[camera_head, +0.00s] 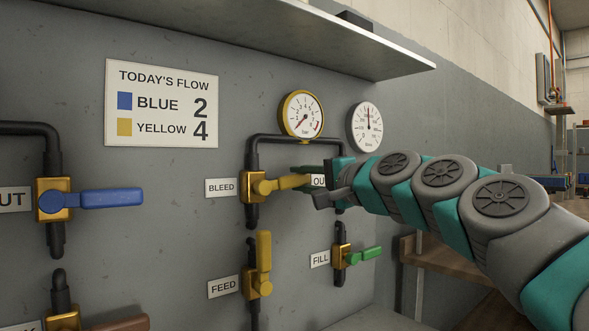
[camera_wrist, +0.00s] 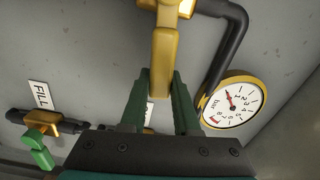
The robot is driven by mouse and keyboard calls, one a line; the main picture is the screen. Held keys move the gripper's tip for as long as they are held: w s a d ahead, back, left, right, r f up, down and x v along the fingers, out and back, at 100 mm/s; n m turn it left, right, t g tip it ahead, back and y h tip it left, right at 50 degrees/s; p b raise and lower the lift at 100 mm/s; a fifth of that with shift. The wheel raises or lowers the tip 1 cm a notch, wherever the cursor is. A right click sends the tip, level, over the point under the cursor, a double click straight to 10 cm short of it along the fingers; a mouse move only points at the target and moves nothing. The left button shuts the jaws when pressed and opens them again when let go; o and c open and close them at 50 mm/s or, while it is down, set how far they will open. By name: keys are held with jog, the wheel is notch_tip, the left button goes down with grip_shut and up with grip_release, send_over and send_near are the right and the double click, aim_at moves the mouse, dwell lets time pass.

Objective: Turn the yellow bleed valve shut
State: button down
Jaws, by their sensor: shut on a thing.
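The yellow bleed valve handle (camera_head: 284,183) is beside the BLEED label (camera_head: 221,188) on the grey panel. It sticks out to the right, roughly level, across its upright pipe. My gripper (camera_head: 306,180) comes from the right and is shut on the outer end of this handle. In the wrist view, the yellow handle (camera_wrist: 163,58) runs down between the two green fingers of my gripper (camera_wrist: 160,88). The fingers hide part of the handle's tip.
Below is the yellow FEED handle (camera_head: 264,251), pointing up. The green FILL handle (camera_head: 364,255) is lower right, the blue handle (camera_head: 112,198) at left. Two gauges (camera_head: 302,114) (camera_head: 367,127) and a sign (camera_head: 162,104) are above, under a shelf (camera_head: 250,35).

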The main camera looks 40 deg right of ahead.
jog(key=shift+f+m, duration=0.65)
jog(key=shift+m, duration=0.05)
jog(key=c, duration=0.6)
grip_release()
jog(key=shift+d, duration=0.1)
jog(key=shift+c, duration=0.2)
jog(key=shift+s, duration=0.1)
jog(key=s, duration=0.7)
jog(key=shift+s+b, duration=0.35)
jog(key=shift+b, duration=0.1)
jog(key=shift+d, duration=0.1)
